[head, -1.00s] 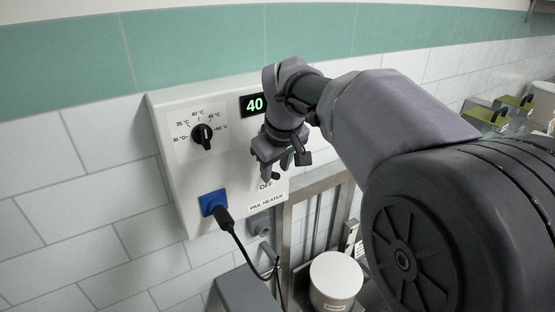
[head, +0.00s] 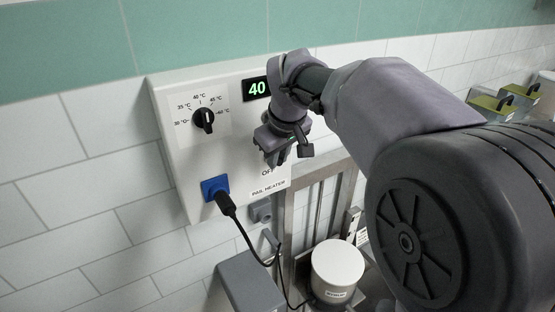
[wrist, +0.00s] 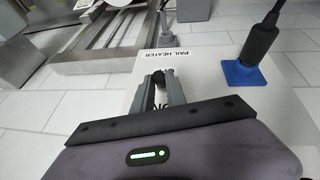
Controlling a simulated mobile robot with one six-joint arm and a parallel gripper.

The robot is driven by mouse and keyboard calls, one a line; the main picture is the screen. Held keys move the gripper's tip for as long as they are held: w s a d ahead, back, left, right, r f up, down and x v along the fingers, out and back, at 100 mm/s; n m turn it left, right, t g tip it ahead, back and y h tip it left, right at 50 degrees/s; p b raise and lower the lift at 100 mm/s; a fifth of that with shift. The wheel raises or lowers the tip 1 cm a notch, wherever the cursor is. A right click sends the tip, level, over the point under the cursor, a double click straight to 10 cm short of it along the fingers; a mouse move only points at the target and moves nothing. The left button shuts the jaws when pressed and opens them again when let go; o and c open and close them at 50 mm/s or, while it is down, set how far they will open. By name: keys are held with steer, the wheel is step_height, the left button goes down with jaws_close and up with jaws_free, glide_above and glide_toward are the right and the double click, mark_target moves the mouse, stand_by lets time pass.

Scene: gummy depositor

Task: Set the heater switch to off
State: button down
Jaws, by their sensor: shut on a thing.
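The heater switch (wrist: 158,77) shows as a small dark piece between my fingertips in the wrist view; in the head view it is hidden behind my gripper. My gripper (head: 276,160) is at the lower right of the white heater panel (head: 185,165), between the display and the OFF label (head: 268,172). In the wrist view, my gripper (wrist: 158,82) is shut on the switch. Part of the ON label (wrist: 160,106) shows between the fingers. The switch's exact position is hard to tell.
The panel also has a black temperature dial (head: 204,120), a green display (head: 257,89) reading 40, and a blue socket (head: 213,187) with a black plug and cable (head: 240,235). A white pail (head: 337,268) stands below, beside a metal frame (head: 305,215).

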steer(key=f+t+y+b, duration=0.1)
steer(key=t+b, duration=0.1)
steer(key=b, duration=0.9)
steer(key=f+t+y+b, duration=0.2)
steer(key=t+b, duration=0.1)
steer(key=b, duration=0.9)
steer(key=s+f+t+y+b, duration=0.1)
steer(key=f+t+b, duration=0.1)
steer(key=b, duration=1)
steer(key=shift+d+f+m+t+y, duration=0.15)
steer(key=shift+d+m+t+y, duration=0.15)
steer(key=shift+d+m+t, duration=0.1)
steer(key=shift+b, duration=0.5)
steer(key=shift+r+t+b, duration=0.25)
steer(key=shift+t+b, duration=0.05)
steer(key=c, duration=1.3)
jaws_free()
steer(key=shift+a, duration=0.1)
steer(key=shift+c, duration=0.2)
steer(key=shift+r, duration=0.1)
